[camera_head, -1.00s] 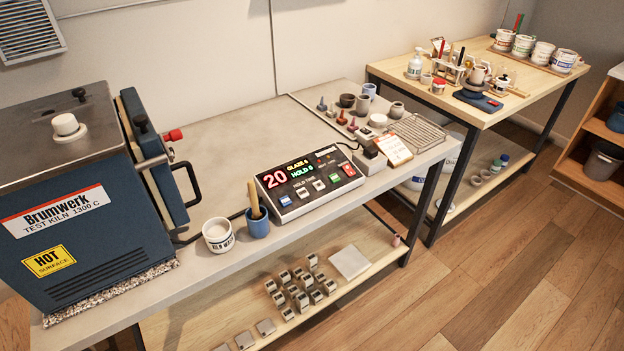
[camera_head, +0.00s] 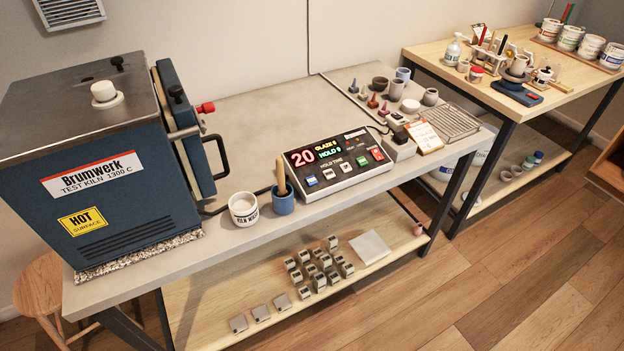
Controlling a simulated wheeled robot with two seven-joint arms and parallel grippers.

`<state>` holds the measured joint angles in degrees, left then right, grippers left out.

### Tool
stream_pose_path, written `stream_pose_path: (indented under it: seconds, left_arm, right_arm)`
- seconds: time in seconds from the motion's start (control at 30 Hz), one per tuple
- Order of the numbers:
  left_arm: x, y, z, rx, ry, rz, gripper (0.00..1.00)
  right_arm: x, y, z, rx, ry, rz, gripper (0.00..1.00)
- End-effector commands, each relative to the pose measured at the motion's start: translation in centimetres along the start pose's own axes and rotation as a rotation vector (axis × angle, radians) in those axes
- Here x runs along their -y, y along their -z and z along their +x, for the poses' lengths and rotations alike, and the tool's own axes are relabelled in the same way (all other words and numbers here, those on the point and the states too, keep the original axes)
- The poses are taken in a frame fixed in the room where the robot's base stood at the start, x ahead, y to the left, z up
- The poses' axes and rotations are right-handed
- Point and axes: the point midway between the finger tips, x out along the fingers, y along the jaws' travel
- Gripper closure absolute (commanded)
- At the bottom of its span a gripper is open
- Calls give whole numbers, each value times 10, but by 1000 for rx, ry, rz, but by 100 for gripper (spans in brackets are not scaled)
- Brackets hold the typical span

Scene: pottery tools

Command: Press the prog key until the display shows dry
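The kiln controller (camera_head: 335,166) is a grey and black box on the grey bench, right of the kiln. Its display (camera_head: 318,153) shows a red 20 and coloured lines that look like GLAZE 6 and HOLD 0. The front row has a blue key (camera_head: 312,181), pale keys such as this one (camera_head: 346,167), and a red key (camera_head: 377,154). The key labels are too small to read, so I cannot tell which is prog. Neither of my grippers is in view.
The blue kiln (camera_head: 95,185) marked HOT stands at the left. A white jar (camera_head: 243,209) and a blue cup (camera_head: 283,203) with a wooden-handled tool stand just left of the controller. A card (camera_head: 425,138) and wire rack (camera_head: 453,124) lie to its right. A stool (camera_head: 38,290) stands lower left.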

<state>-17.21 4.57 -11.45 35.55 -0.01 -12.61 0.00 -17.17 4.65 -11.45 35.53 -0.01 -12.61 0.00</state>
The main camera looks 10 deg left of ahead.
Motion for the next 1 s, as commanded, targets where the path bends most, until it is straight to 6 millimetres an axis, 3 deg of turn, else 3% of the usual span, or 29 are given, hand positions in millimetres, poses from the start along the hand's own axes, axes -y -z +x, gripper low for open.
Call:
stream_pose_path:
  seconds: [0.03,0.4,1.0]
  left_arm:
    - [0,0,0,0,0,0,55]
    - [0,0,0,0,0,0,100]
    - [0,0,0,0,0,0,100]
  right_arm:
    - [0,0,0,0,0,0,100]
    - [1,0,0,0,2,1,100]
    - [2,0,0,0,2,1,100]
